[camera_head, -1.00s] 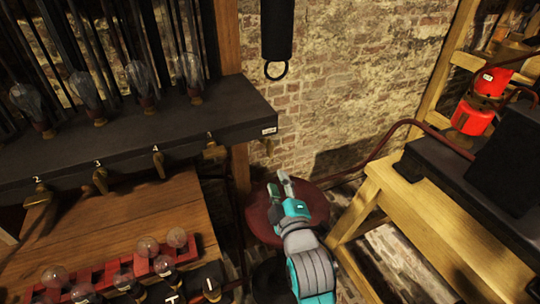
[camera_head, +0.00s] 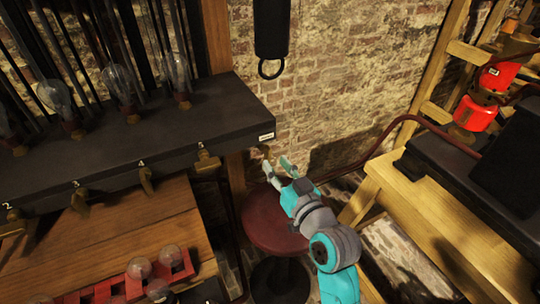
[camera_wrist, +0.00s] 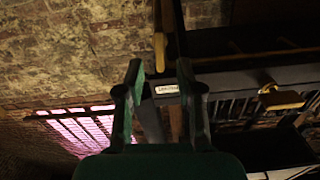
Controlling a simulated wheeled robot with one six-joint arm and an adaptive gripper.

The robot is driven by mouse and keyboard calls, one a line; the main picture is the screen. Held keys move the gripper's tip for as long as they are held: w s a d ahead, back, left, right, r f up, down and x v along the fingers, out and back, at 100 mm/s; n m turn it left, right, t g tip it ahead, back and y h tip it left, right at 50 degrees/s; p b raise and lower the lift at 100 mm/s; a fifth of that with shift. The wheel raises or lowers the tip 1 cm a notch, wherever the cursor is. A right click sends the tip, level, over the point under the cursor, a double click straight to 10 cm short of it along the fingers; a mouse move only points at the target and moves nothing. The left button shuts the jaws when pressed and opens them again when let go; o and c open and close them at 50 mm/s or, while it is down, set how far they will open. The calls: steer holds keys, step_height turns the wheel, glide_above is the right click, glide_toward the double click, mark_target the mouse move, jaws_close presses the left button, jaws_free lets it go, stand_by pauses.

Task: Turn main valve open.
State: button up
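My gripper (camera_head: 277,163) is open and empty, just below the right corner of the dark shelf (camera_head: 130,140). A small brass piece (camera_head: 265,150) shows under that corner, close to the fingertips; it may be the main valve handle. In the wrist view, a brass lever (camera_wrist: 160,50) stands straight between and beyond the open fingers (camera_wrist: 161,88), near a small white label (camera_wrist: 167,89) that I cannot read surely. I see no contact with it. The label also shows on the shelf's end in the head view (camera_head: 267,137).
Several brass taps, such as the nearest one (camera_head: 208,160), hang along the shelf's front edge. Glass bulbs (camera_head: 122,82) stand on the shelf. A round red stool (camera_head: 270,225) is below my gripper. A wooden bench (camera_head: 420,215) is at the right.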

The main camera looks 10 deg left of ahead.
mark_target(270, 156)
steer(key=shift+x, duration=2.15)
jaws_close()
